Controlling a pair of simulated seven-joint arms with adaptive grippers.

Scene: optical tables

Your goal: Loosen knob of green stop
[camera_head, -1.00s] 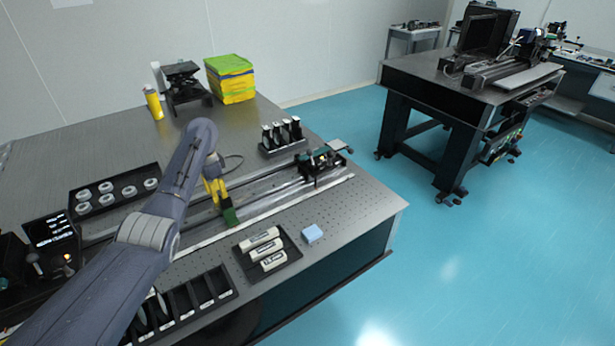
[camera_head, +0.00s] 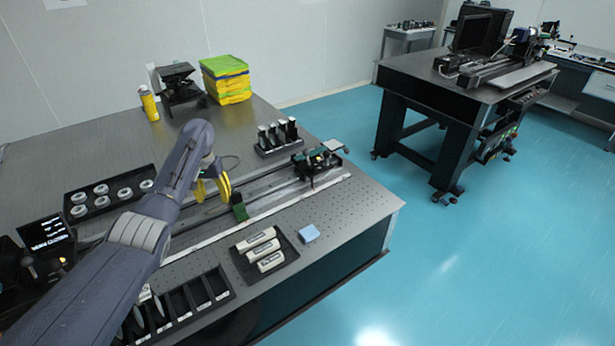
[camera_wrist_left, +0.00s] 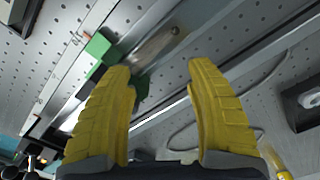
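The green stop (camera_head: 239,208) stands on the long rail in the middle of the near table. It also shows in the left wrist view (camera_wrist_left: 97,47), partly hidden behind a finger. Its knob is too small and covered to make out clearly. In the left wrist view my left gripper (camera_wrist_left: 161,68) is open, with a wide empty gap between the fingers. My right gripper is not in view.
A carriage with optics (camera_head: 318,165) sits farther right on the rail. A black tray with white rings (camera_head: 108,193) lies behind my arm. A black holder (camera_head: 276,140) stands behind the rail.

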